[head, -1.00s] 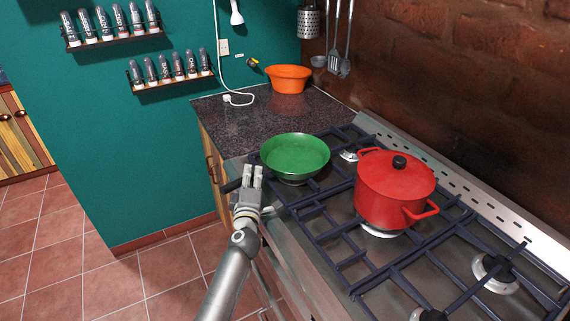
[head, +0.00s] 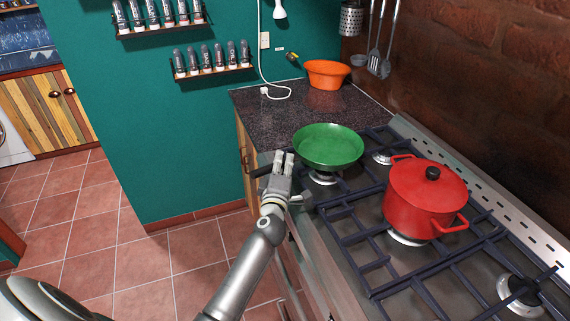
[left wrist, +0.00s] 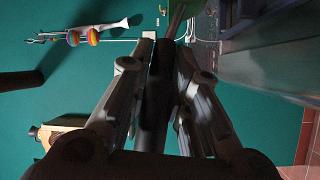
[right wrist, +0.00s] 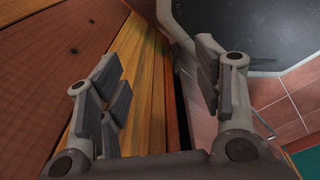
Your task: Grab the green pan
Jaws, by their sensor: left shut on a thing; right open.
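The green pan (head: 328,150) is over the far-left burner of the stove in the head view, with its open side up. Its dark handle (head: 262,171) points left, past the stove's edge. My left gripper (head: 284,160) is shut on the handle. In the left wrist view the fingers (left wrist: 160,85) close around the dark handle (left wrist: 157,100), and a bit of green pan (left wrist: 177,18) shows at the top. I cannot tell whether the pan touches the grate. My right gripper (right wrist: 160,85) is open and empty in the right wrist view.
A red pot (head: 425,200) with a lid stands on the stove right of the pan. An orange bowl (head: 327,75) is on the dark counter (head: 300,115) behind it. Wooden boards (right wrist: 60,60) are close to my right gripper. Tiled floor lies left of the stove.

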